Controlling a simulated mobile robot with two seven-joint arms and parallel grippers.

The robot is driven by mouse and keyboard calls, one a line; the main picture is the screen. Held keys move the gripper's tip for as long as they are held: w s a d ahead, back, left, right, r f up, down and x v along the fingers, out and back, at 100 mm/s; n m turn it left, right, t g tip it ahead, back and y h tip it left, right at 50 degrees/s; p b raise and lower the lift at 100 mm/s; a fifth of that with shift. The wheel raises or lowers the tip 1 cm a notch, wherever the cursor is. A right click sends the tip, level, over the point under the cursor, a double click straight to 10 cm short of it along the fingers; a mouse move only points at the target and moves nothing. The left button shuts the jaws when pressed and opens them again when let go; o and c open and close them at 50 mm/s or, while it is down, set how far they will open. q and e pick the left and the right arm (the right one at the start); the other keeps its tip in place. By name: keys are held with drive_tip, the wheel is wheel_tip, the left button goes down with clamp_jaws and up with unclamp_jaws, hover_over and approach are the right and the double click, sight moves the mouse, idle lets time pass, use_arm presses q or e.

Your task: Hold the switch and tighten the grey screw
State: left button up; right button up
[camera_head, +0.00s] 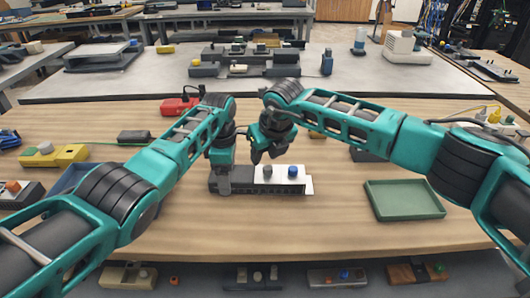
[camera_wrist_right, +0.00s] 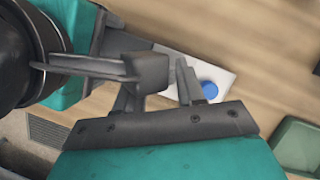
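The switch (camera_head: 240,187) is a dark grey box with a white top plate, lying on the wooden table. The grey screw (camera_head: 267,171) stands on the white plate, with a blue screw (camera_head: 292,171) to its right. My left gripper (camera_head: 222,183) is at the switch's left end, one finger down its front face; it looks shut on the switch. My right gripper (camera_head: 266,158) is above the switch near the grey screw, fingers apart and empty. In the right wrist view the blue screw (camera_wrist_right: 209,89) shows beside the fingers; the grey screw is hidden there.
A green tray (camera_head: 403,200) lies to the right. A yellow box (camera_head: 53,156), a blue tray (camera_head: 75,178) and a red case (camera_head: 176,106) are on the left. The table in front of the switch is clear.

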drive_tip(key=n+g+y, duration=0.1)
drive_tip(key=n, duration=0.2)
drive_tip(key=n+g+y, duration=0.1)
drive_tip(key=n, duration=0.3)
drive_tip(key=shift+w, duration=0.2)
drive_tip(key=shift+w+a+n+g, duration=0.1)
drive_tip(key=shift+n+g, duration=0.5)
drive_tip(key=shift+n, duration=0.9)
drive_tip(key=shift+a+n+g, duration=0.1)
drive_tip(key=shift+n+g, duration=0.5)
drive_tip(key=shift+n, duration=0.9)
drive_tip(key=shift+a, duration=0.3)
clamp_jaws()
drive_tip(key=shift+d+r, duration=0.1)
drive_tip(key=shift+s+m+t, duration=0.25)
drive_tip(key=shift+m+t, duration=0.25)
drive_tip(key=shift+m, duration=0.6)
drive_tip(key=shift+m+t, duration=0.4)
drive_tip(key=shift+m, duration=0.9)
